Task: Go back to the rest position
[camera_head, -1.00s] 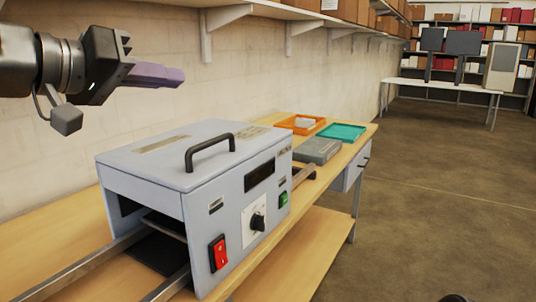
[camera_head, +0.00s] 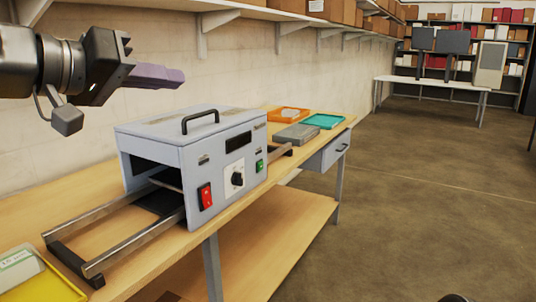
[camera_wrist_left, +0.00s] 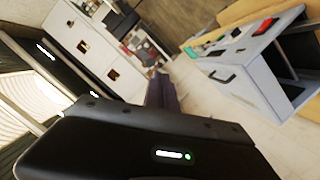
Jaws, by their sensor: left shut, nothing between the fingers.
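My left gripper (camera_head: 160,76) comes in from the left in the head view. It is raised in the air above and to the left of the laminator, with its purple fingers together and nothing between them. The fingers also show in the left wrist view (camera_wrist_left: 160,92). The grey roll laminator (camera_head: 190,150) stands on the wooden bench, apart from the gripper, and it also shows in the left wrist view (camera_wrist_left: 250,80). It has a black top handle, a red switch, a dial and a green switch. My right gripper is not in view.
Metal rails (camera_head: 125,225) stick out from the laminator's front. A yellow tray (camera_head: 62,288) is at the lower left. Orange (camera_head: 276,115) and teal (camera_head: 325,121) trays and a grey block (camera_head: 297,134) lie behind it. A shelf with boxes runs above. Open floor lies right.

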